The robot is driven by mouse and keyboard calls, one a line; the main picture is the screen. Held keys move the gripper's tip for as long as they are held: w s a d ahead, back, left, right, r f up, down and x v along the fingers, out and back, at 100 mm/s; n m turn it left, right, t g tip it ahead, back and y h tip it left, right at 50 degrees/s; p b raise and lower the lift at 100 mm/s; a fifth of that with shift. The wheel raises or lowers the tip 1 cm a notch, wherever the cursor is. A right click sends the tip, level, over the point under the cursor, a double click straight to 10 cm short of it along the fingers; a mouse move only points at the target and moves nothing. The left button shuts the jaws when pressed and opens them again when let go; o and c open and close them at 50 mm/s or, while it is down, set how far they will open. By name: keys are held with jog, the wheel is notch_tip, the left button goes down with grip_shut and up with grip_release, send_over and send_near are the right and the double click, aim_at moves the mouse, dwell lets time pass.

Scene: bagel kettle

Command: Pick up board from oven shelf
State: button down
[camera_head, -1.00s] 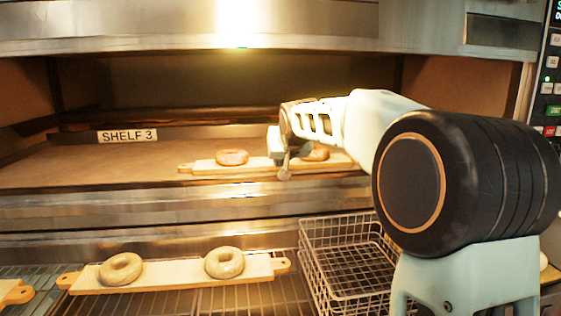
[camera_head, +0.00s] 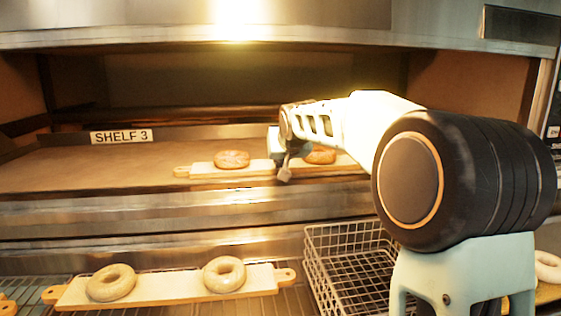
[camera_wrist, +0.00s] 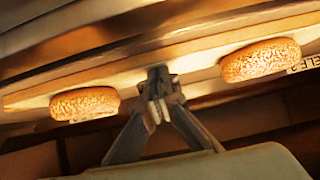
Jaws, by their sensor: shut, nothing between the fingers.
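A light wooden board (camera_head: 205,169) with a rounded handle at its left end lies on the oven shelf marked SHELF 3. Two browned, seeded bagels rest on it, a left bagel (camera_head: 232,159) and a right bagel (camera_head: 320,155). My gripper (camera_head: 284,176) is at the board's front edge, between the bagels, and hides part of the board. In the wrist view the board (camera_wrist: 200,72) crosses the picture with a bagel on each side. The fingertips (camera_wrist: 158,108) are together and empty, close to the board; whether they touch it I cannot tell.
Below the oven, another board (camera_head: 150,290) with two pale bagels lies on a wire rack. A wire basket (camera_head: 350,265) stands right of it. The SHELF 3 label (camera_head: 121,136) is at the shelf's left. The oven's top edge (camera_head: 250,42) hangs above my arm.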

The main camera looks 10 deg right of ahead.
jog(key=shift+s+f, duration=0.25)
jog(key=shift+f, duration=0.2)
jog(key=s+b, duration=0.2)
jog(key=s, duration=0.3)
jog(key=shift+s, duration=0.4)
jog(key=shift+r, duration=0.3)
jog(key=shift+r+p, duration=0.55)
jog(key=shift+r, duration=0.15)
